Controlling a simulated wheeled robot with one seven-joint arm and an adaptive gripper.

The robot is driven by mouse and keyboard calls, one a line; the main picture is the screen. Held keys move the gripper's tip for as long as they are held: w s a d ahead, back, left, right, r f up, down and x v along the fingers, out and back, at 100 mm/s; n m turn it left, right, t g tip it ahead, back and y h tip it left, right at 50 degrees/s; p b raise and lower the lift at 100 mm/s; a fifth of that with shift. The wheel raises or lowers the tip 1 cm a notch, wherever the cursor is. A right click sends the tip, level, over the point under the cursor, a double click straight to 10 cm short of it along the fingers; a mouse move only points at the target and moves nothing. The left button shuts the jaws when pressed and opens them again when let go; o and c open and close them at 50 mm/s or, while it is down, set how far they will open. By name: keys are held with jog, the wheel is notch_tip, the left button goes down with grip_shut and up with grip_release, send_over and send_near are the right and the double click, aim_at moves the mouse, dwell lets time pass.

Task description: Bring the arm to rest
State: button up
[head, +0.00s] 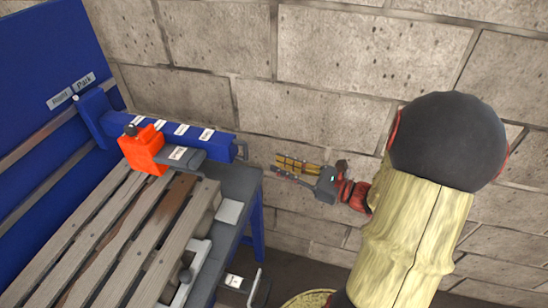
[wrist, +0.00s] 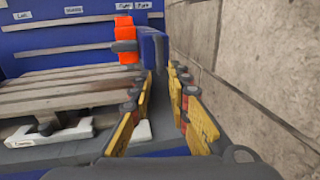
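My gripper (head: 281,165) is held out in the air beside the pallet bench in the head view, right of the end of a blue beam and in front of the block wall. In the wrist view my gripper (wrist: 161,76) has its two yellow-padded fingers apart with nothing between them. The blue beam (wrist: 152,48) is ahead of the fingers there. My arm, in a pale yellow sleeve with a black joint, fills the right of the head view.
An orange block (head: 142,148) with a grey handle sits on the blue beam (head: 215,142). A wooden pallet (head: 100,235) lies on the bench. A blue panel (head: 40,70) stands at left. The block wall (wrist: 245,65) is close on the gripper's right.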

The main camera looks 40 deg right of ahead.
jog(key=s+a+f+n+g+h, duration=0.1)
jog(key=s+a+f+n+g, duration=0.4)
jog(key=s+n+g, duration=0.25)
jog(key=s+a+f+n+g+h, duration=0.1)
jog(key=s+a+f+n+g, duration=0.4)
jog(key=n, duration=0.4)
notch_tip(320, 180, up, 9)
jog(key=s+d+n+h, duration=0.1)
jog(key=d+n+h, duration=0.1)
jog(key=n+h, duration=0.65)
jog(key=a+r+n+t+y, duration=0.2)
jog(key=a+r+n, duration=0.3)
jog(key=a+r, duration=0.2)
jog(key=shift+w+a+n, duration=0.3)
jog(key=shift+w+a, duration=0.1)
jog(key=shift+a, duration=0.25)
